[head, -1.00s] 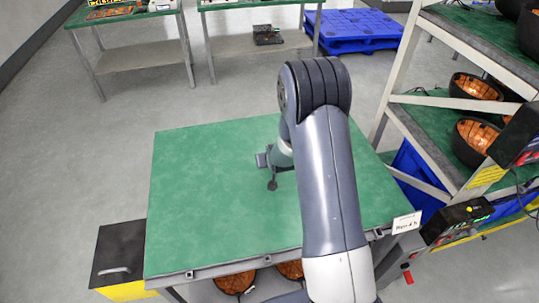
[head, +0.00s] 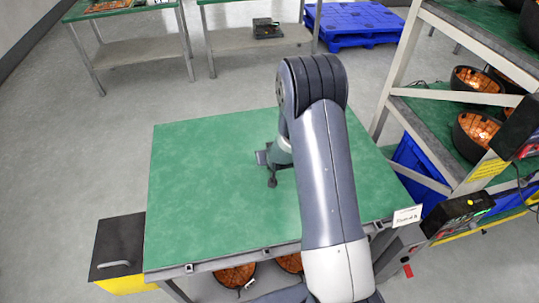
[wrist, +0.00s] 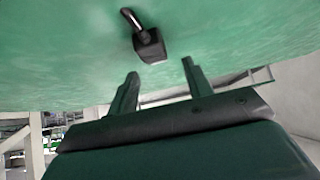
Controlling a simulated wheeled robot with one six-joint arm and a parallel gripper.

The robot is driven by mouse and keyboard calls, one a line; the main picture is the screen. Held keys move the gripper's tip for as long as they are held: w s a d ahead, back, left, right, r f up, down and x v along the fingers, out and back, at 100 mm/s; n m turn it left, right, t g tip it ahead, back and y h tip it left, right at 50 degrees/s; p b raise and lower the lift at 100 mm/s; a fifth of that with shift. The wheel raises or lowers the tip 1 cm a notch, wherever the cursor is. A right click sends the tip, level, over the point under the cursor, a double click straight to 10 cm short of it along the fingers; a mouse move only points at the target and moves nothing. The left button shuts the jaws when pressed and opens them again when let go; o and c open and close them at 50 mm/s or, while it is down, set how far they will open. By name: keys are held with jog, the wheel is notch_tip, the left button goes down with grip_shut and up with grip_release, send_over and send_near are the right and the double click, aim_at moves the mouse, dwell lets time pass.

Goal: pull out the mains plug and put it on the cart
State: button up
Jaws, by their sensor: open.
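The cart (head: 200,200) has a green top that fills the middle of the head view. A small black plug (head: 272,182) rests on that top, just below my gripper. In the wrist view the plug (wrist: 149,45) is a dark block with a short grey bent cord end, lying on the green surface. My gripper (wrist: 160,84) is open, with its two fingers apart and nothing between them. The plug is beyond the fingertips, apart from them. In the head view my arm hides part of the cart's right side and most of the gripper.
A rack (head: 440,130) with round black bowls of orange contents stands at the right. A black and yellow box (head: 118,246) stands at the cart's left front corner. A white label card (head: 407,216) is at the cart's right edge. A blue pallet (head: 350,26) and benches are behind.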

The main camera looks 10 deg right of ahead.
jog(key=b+v, duration=0.1)
jog(key=v, duration=1)
jog(key=shift+b, duration=0.4)
jog(key=shift+f, duration=0.1)
jog(key=p+x, duration=0.2)
jog(key=x, duration=0.8)
jog(key=shift+w+f, duration=0.2)
jog(key=shift+w, duration=0.15)
jog(key=shift+w+r, duration=0.1)
jog(key=shift+r, duration=0.45)
jog(key=shift+r+p, duration=0.35)
jog(key=shift+r, duration=0.2)
jog(key=shift+f, duration=0.1)
